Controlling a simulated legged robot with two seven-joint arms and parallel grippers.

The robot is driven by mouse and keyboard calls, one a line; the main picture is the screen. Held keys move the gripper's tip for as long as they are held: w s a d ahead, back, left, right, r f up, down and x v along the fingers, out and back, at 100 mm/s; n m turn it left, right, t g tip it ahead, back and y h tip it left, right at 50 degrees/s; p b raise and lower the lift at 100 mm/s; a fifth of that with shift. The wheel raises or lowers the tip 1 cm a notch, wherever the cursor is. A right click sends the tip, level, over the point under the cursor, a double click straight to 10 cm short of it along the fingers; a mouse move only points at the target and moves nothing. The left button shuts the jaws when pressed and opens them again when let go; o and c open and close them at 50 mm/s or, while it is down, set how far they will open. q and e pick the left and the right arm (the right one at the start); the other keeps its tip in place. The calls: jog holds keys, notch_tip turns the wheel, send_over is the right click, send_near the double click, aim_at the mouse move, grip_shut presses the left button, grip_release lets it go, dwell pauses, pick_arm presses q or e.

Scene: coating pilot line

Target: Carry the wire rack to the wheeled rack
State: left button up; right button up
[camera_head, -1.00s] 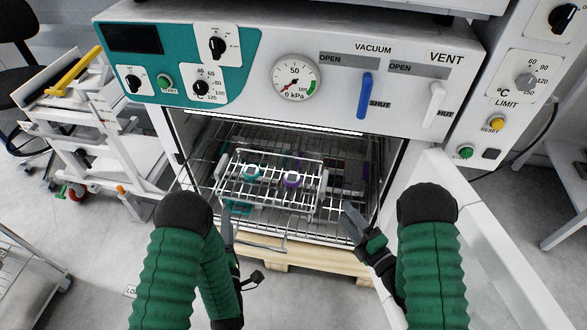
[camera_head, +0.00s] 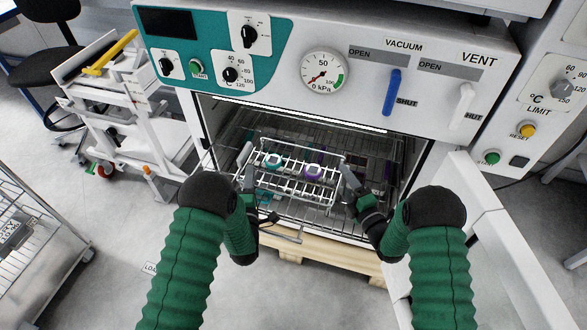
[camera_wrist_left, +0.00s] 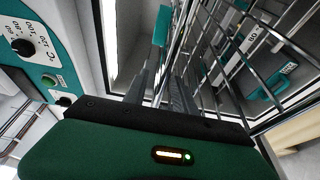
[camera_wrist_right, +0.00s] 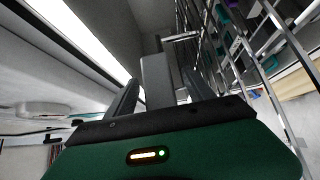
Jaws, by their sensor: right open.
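The wire rack (camera_head: 290,183) is a silver wire basket with upright end handles, holding small teal and purple items. It sits inside the open oven chamber, level as far as I can see. My left gripper (camera_head: 249,182) is at its left end; in the left wrist view the fingers (camera_wrist_left: 160,88) are close together beside the wires, and their grip is unclear. My right gripper (camera_head: 349,182) is at the right end; in the right wrist view its open fingers (camera_wrist_right: 160,90) stand either side of a grey end handle (camera_wrist_right: 157,78). A wheeled rack (camera_head: 45,245) of silver wire stands at lower left.
The oven (camera_head: 320,25) has knobs and valve levers above the opening. Its white door (camera_head: 480,235) is open at right. A white cart (camera_head: 125,110) with a yellow bar stands at left. Grey floor (camera_head: 115,215) is clear between the wheeled rack and oven.

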aim_at(337, 174)
pick_arm(q)
jog(key=shift+w+a, duration=0.15)
jog(key=shift+w, duration=0.75)
jog(key=shift+w+a, duration=0.15)
jog(key=shift+w, duration=0.75)
pick_arm(e)
jog(key=shift+x, duration=1.9)
jog(key=shift+s+a, duration=0.1)
pick_arm(q)
jog(key=shift+c, duration=0.2)
grip_shut()
pick_arm(e)
jog(key=c, duration=0.7)
grip_shut()
